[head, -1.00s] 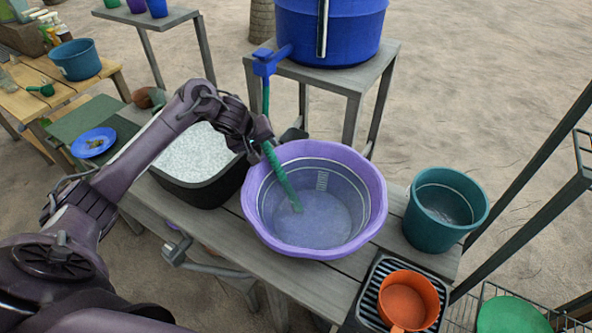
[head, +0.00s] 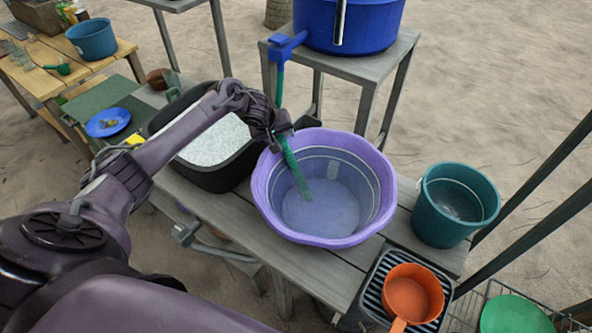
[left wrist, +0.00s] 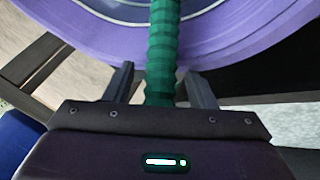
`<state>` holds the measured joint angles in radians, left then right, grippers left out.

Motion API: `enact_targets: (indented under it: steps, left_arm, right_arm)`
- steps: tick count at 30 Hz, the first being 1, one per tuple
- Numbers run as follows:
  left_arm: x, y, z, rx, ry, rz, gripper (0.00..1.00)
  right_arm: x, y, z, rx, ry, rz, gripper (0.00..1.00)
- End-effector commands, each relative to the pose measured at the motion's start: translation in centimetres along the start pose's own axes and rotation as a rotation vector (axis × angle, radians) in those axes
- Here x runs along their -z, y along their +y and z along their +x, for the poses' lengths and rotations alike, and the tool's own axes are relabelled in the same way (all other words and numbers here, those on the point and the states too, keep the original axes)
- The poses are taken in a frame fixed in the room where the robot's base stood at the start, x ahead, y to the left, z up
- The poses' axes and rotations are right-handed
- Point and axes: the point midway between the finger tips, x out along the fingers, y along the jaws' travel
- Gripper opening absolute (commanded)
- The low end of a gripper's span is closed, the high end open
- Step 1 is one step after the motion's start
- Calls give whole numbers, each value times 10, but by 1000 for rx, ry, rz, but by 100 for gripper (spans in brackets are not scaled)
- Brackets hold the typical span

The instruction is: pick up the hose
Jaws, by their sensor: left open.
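The green ribbed hose (head: 293,164) hangs from the blue tap (head: 285,46) of the blue barrel and its lower end reaches into the purple basin (head: 378,160). My left gripper (head: 281,133) is at the hose, above the basin's left rim. In the left wrist view, the hose (left wrist: 161,45) runs between the two fingers of my left gripper (left wrist: 160,88), with a gap on each side. The gripper is open and around the hose, not clamped on it. My right gripper is not in view.
The blue barrel (head: 365,22) stands on a small grey table behind. A black tub of white material (head: 215,142) is left of the basin. A teal bucket (head: 455,205) and an orange pot (head: 412,292) are to the right. A dark metal frame (head: 535,180) rises at the right.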

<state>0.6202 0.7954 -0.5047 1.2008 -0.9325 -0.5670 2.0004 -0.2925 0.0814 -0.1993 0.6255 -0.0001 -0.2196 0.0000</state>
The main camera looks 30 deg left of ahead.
Motion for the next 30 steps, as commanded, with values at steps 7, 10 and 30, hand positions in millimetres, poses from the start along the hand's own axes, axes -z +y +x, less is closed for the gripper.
enact_targets:
  steps: [7, 10, 30]
  left_arm:
    - [0, 0, 0, 0, 0, 0, 25]
    - [0, 0, 0, 0, 0, 0, 11]
    - [18, 18, -39, -6, 4, 0, 4]
  right_arm:
    - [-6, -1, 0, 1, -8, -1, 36]
    - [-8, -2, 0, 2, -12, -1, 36]
    - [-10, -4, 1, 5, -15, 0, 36]
